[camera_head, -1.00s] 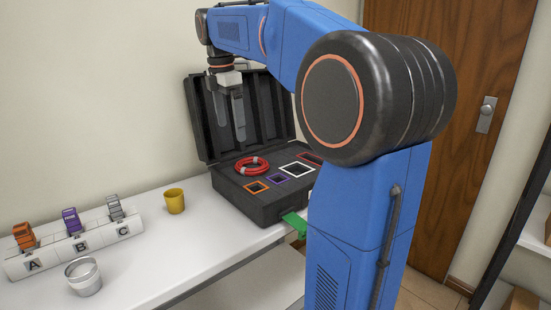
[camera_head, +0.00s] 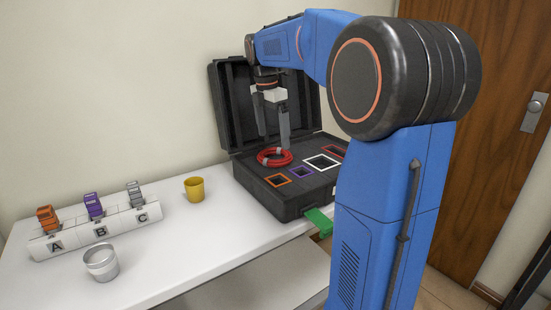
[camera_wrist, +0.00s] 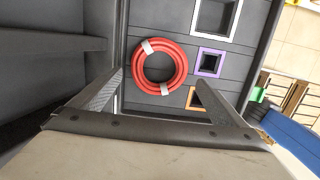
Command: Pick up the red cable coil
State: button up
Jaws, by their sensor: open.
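The red cable coil (camera_head: 276,157) lies flat in the open black case, beside the orange-framed slot. In the wrist view the coil (camera_wrist: 159,67) is a round red ring with two pale ties. My gripper (camera_head: 275,142) points down just above the coil, with its fingers spread. In the wrist view its two fingers (camera_wrist: 172,88) reach in from either side of the lower part of the picture, and nothing is between them. Whether the fingertips touch the coil cannot be told.
The black case (camera_head: 262,200) has its lid (camera_head: 228,105) standing open behind my gripper. Its panel has orange, purple, white and red framed slots. A yellow cup (camera_head: 194,190), a metal cup (camera_head: 101,263) and a white A-B-C rack (camera_head: 80,237) stand to the left on the white table (camera_head: 190,250).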

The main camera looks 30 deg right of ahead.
aim_at(274, 150)
jog(key=shift+d+f, duration=0.2)
jog(key=shift+f, duration=1.45)
jog(key=shift+d+f, duration=0.15)
jog(key=shift+f, duration=1.5)
jog(key=c, duration=0.8)
